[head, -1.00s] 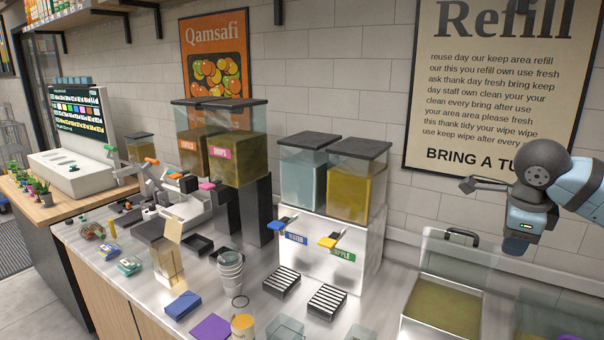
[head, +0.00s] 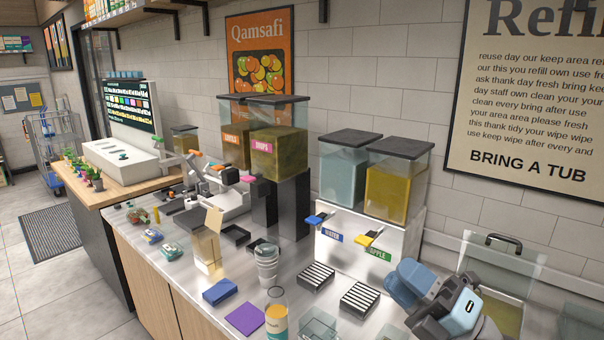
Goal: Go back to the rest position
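My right gripper (head: 430,311) is low at the right of the head view, in front of the clear lidded bin. Its dark parts are foreshortened against my blue-grey arm, so I cannot tell whether it is open or shut. I see nothing clearly held in it. My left gripper is not in view.
The steel counter holds a dispenser with water (head: 343,180) and apple (head: 396,190) tanks, two striped drip trays (head: 316,277), stacked cups (head: 266,265), a yellow-labelled jar (head: 275,322), a blue box (head: 220,292) and a lidded bin (head: 508,300). The wall is behind.

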